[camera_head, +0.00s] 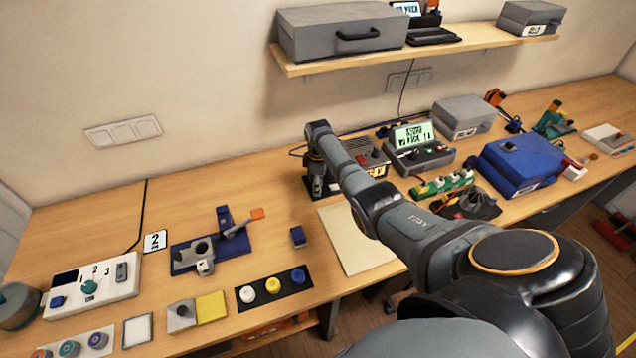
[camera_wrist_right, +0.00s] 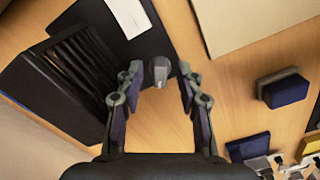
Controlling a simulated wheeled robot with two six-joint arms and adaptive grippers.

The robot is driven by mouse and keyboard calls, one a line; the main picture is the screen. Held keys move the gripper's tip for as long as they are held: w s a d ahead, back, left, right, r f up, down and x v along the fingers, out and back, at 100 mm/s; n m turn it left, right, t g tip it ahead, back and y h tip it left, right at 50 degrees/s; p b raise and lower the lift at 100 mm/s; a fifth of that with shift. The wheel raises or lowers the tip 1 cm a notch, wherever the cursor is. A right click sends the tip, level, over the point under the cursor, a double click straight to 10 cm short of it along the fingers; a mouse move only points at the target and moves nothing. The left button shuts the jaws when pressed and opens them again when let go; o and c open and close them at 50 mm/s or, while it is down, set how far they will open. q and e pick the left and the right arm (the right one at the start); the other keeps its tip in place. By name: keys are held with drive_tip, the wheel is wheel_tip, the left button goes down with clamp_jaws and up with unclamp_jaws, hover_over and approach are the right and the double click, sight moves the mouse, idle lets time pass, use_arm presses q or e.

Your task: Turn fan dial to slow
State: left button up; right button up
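A small grey knob (camera_wrist_right: 185,74), which looks like the fan dial, stands at the edge of a black plate in the right wrist view. A dark slatted box (camera_wrist_right: 62,85), probably the fan, is left of it. My right gripper (camera_wrist_right: 173,80) is open, its fingertips around or just short of the knob; the right fingertip looks very close, but contact cannot be told. In the head view my right gripper (camera_head: 318,188) points down at the table, and my own arm hides the knob and most of the fan. The dial's setting is not readable. My left gripper is out of view.
A small blue block (camera_head: 298,237) and a beige board (camera_head: 352,250) lie nearer the front edge. A blue fixture (camera_head: 208,250) is at left. A shelf (camera_head: 470,40) hangs above.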

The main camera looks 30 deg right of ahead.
wheel_tip(320, 180, up, 12)
idle(0.4)
idle(0.3)
